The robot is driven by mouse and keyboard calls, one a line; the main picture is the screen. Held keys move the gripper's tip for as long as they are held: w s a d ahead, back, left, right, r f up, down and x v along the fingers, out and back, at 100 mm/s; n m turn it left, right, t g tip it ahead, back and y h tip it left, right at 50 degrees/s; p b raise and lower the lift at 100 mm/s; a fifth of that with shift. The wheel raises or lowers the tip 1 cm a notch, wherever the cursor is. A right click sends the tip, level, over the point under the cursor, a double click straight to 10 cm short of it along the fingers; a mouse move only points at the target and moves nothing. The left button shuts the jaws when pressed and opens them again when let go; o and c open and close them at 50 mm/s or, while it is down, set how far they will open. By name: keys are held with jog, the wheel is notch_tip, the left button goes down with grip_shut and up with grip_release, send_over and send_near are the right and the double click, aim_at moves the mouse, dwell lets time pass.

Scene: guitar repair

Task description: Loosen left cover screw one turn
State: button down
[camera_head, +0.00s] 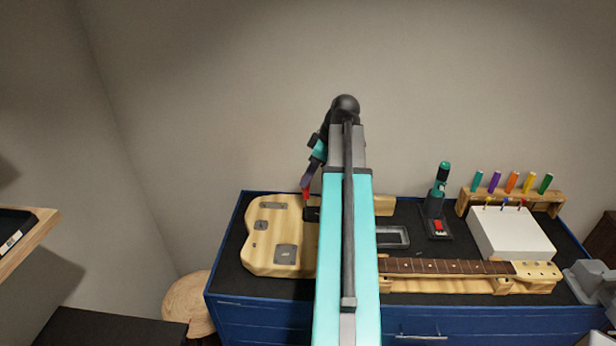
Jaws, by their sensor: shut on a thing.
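The light wooden guitar body (259,250) lies flat on the dark mat at the left of the bench. Grey plates (285,255) sit on its face. Their screws are too small to make out, and I cannot tell which is the left cover screw. My gripper (306,185) is above the body's upper right edge, pointing down. It is shut on a slim red tool (305,193), which looks like a screwdriver. The tool's tip is near a small black part (311,214); I cannot tell whether it touches. My arm hides the body's right side.
The blue bench (260,321) holds a guitar neck (440,267) on wooden supports, a dark tray (392,237), a teal power tool (437,195), a white box (510,240) and a wooden rack (545,198) with several coloured handles. A stool (188,305) stands at the left.

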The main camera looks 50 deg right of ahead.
jog(key=shift+n, duration=0.4)
jog(key=n, duration=0.1)
jog(key=n+y, duration=0.1)
jog(key=shift+w+d+n+g, duration=0.1)
jog(key=shift+d+n+g, duration=0.05)
jog(key=shift+n+g, duration=0.15)
jog(key=shift+n+g+y+b, duration=0.3)
jog(key=shift+n+g+b, duration=0.1)
jog(key=shift+n, duration=0.7)
jog(key=shift+f, duration=0.1)
jog(key=shift+w+n+g, duration=0.1)
jog(key=shift+n+g, duration=0.3)
jog(key=shift+n, duration=0.7)
jog(key=shift+r+n+y+p, duration=0.25)
jog(key=shift+n+p, duration=0.2)
jog(key=shift+n, duration=0.25)
jog(key=shift+n+g+p, duration=0.3)
jog(key=shift+g+p, duration=0.1)
jog(key=shift+p, duration=0.15)
jog(key=shift+n+p, duration=0.3)
jog(key=shift+p, duration=0.2)
